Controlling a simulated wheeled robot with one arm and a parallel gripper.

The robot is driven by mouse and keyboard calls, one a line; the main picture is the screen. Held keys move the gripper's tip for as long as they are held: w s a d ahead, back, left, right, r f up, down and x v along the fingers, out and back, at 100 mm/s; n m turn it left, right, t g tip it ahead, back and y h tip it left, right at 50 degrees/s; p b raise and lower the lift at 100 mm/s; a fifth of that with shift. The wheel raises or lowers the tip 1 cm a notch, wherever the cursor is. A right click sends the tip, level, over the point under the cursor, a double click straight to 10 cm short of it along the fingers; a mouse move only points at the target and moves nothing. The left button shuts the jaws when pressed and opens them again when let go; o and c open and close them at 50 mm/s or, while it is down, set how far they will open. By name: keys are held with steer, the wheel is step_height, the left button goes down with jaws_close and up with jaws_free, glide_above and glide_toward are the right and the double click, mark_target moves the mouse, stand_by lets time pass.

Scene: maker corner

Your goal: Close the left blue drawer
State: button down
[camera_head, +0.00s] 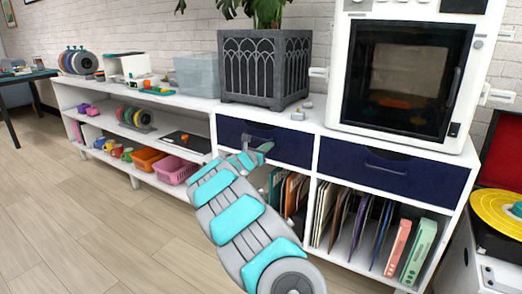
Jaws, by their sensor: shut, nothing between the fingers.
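The left blue drawer (291,148) is a dark navy front in the white cabinet, below the planter. Its face looks close to flush with the cabinet, and I cannot tell whether a small gap is left. My gripper (256,149) is shut and empty, at the drawer's front near its dark handle. I cannot tell whether it touches the front. My arm rises from the bottom of the view and hides the drawer's lower left part.
The right blue drawer (390,172) looks shut. Below are shelves with upright folders (335,215). A planter (265,66) and a white 3D printer (405,70) stand on top. An orange basket (147,159) sits on the lower left shelf. The wooden floor at left is clear.

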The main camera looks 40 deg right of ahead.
steer(key=shift+d+r, duration=0.1)
steer(key=shift+r, duration=0.15)
stand_by(0.3)
